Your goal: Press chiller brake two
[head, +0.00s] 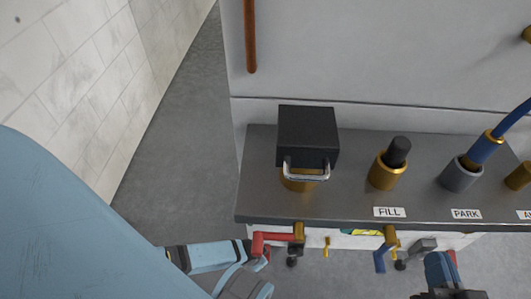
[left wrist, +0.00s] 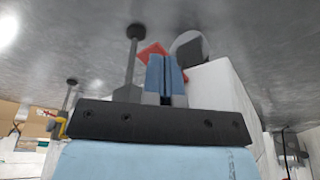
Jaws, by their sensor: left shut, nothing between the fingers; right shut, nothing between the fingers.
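I cannot make out anything labelled chiller brake two. A black box switch-like unit (head: 307,135) with a silver handle sits on the left of a grey shelf (head: 335,208). Under the shelf edge are a red-handled valve (head: 275,240) and a blue-handled valve (head: 380,258). My right gripper (head: 438,262) is shut and empty at the bottom right, below the shelf's front edge. In the left wrist view my left gripper (left wrist: 165,75) is shut, its blue fingers together. A red piece (left wrist: 152,50) shows partly hidden behind them; I cannot tell whether they touch.
A brass holder (head: 387,172) with a black plug stands above the FILL label (head: 389,212). A grey holder (head: 461,175) with a blue connector stands by the PARK label (head: 466,214). A tiled wall (head: 85,90) is at left, with bare floor (head: 180,140) between.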

